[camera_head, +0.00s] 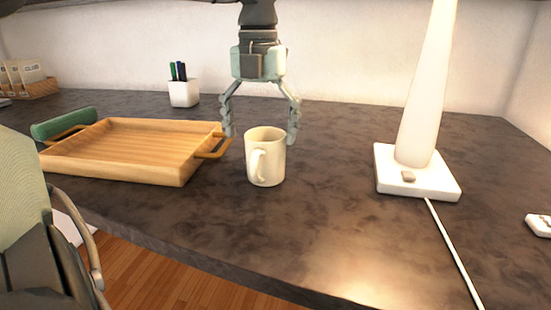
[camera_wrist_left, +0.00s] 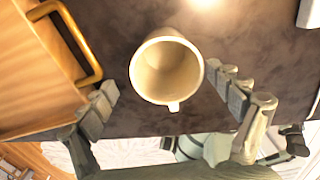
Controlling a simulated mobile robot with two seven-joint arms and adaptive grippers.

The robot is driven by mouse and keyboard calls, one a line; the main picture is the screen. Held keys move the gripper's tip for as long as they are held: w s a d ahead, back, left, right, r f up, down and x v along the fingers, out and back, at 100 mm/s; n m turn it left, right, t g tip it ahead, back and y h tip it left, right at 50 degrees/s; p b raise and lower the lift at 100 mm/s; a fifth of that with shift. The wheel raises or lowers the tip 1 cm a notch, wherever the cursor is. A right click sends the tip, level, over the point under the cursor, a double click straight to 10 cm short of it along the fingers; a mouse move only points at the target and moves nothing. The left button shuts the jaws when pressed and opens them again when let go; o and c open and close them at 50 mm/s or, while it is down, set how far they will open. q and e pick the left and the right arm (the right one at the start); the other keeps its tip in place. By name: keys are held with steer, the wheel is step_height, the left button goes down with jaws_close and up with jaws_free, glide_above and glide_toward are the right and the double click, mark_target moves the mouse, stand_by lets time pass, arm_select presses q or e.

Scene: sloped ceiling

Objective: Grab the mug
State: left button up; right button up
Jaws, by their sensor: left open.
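A cream mug (camera_head: 266,158) stands upright on the dark stone-look countertop, its handle facing the front. My left gripper (camera_head: 261,133) reaches down from the top of the head view and is open and empty. Its fingers are spread wide, one to each side of the mug's upper part, with gaps on both sides. In the left wrist view the mug (camera_wrist_left: 167,68) shows from above with its empty inside visible, between the two open fingers (camera_wrist_left: 168,105). I see no contact between the fingers and the mug. My right gripper is not in view.
A wooden tray (camera_head: 130,150) with handles lies close left of the mug, one handle near the left finger. A white pen cup (camera_head: 184,94) stands behind. A white lamp (camera_head: 418,170) with a cable stands right. The counter (camera_head: 325,210) is clear between mug and lamp.

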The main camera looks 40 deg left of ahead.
mark_target(265, 158)
arm_select(q)
steer(key=f, duration=0.5)
steer(key=shift+w+d+f, duration=0.15)
steer(key=shift+d+f, duration=0.2)
steer(key=c, duration=1.4)
steer(key=shift+c, duration=0.8)
steer(key=shift+r, duration=0.15)
